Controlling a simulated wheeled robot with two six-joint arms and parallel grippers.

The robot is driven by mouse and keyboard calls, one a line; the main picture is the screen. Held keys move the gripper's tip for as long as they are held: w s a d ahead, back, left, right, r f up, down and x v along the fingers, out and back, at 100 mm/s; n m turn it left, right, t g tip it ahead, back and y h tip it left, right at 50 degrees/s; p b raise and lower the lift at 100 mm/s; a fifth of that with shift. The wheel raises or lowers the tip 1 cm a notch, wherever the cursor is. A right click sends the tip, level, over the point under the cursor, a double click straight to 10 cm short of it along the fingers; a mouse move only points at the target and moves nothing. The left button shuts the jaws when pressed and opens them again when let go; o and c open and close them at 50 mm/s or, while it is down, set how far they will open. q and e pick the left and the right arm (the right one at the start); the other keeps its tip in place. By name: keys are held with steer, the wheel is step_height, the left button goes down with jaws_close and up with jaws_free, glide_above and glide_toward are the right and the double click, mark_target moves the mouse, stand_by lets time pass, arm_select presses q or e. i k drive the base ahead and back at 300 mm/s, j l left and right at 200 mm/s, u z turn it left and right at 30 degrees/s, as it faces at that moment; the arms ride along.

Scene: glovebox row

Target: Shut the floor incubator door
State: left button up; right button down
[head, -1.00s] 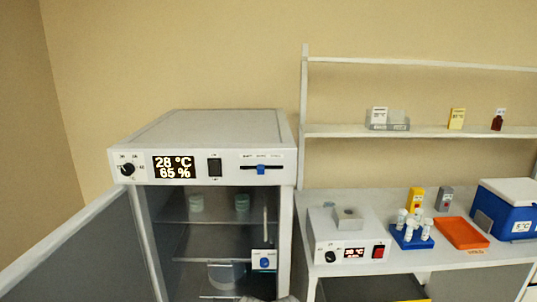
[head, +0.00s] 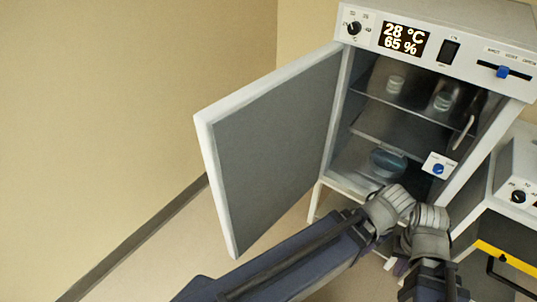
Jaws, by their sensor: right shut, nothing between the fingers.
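The floor incubator (head: 473,50) is at the upper right of the head view, with a lit display on its top panel. Its door (head: 270,150), grey inside with a white edge, hangs wide open to the left. The shelves inside are exposed. My right gripper (head: 432,284) is at the bottom edge, in front of and below the incubator opening, right of the door and apart from it. It is shut with nothing held; its tips are hard to make out. My arm links hide part of the incubator's lower front. My left gripper is not in view.
Glass vessels (head: 395,84) stand on an upper shelf, and a round dish (head: 387,163) sits lower down. A bench instrument (head: 518,180) and a yellow-striped unit (head: 505,256) are close on the right. The floor (head: 165,255) left of the door is clear up to the wall.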

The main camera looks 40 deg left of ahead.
mark_target(263, 143)
steer(key=k+j, duration=0.2)
steer(key=j, duration=0.25)
steer(key=k+j+z, duration=0.1)
steer(key=j, duration=0.4)
steer(key=k+j+z, duration=0.1)
steer(key=k+j, duration=0.2)
steer(key=j, duration=0.15)
steer(key=k+j, duration=0.2)
steer(key=j, duration=0.25)
steer(key=k+j+z, duration=0.1)
steer(key=k+j, duration=0.15)
steer(key=j, duration=0.2)
steer(key=k+j, duration=0.2)
steer(key=j, duration=0.2)
steer(key=k+j+z, duration=0.1)
steer(key=k+j, duration=0.15)
steer(key=j, duration=0.15)
